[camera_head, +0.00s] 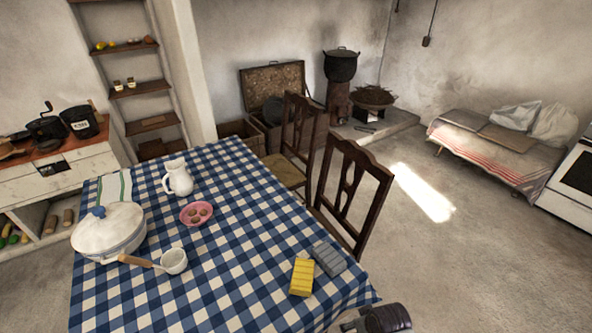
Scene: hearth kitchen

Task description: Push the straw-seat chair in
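Two dark wooden chairs stand along the right side of the table. The far chair (299,125) shows a tan straw-coloured seat (284,172) between its back and the table; it stands turned a little, with its seat partly outside the table edge. The near chair (350,185) shows its slatted back close to the table edge; its seat is mostly hidden. The table (240,235) has a blue checked cloth. A dark rounded part, seemingly my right gripper (376,319), shows at the bottom edge, apart from both chairs; its fingers are not clear. My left gripper is out of view.
On the table are a white pot (108,232), a ladle (172,261), a jug (177,178), a pink plate (196,213), and yellow (302,277) and grey (329,259) blocks. A chest (273,95) stands behind the far chair. The floor (440,260) to the right is clear; a daybed (495,150) stands beyond.

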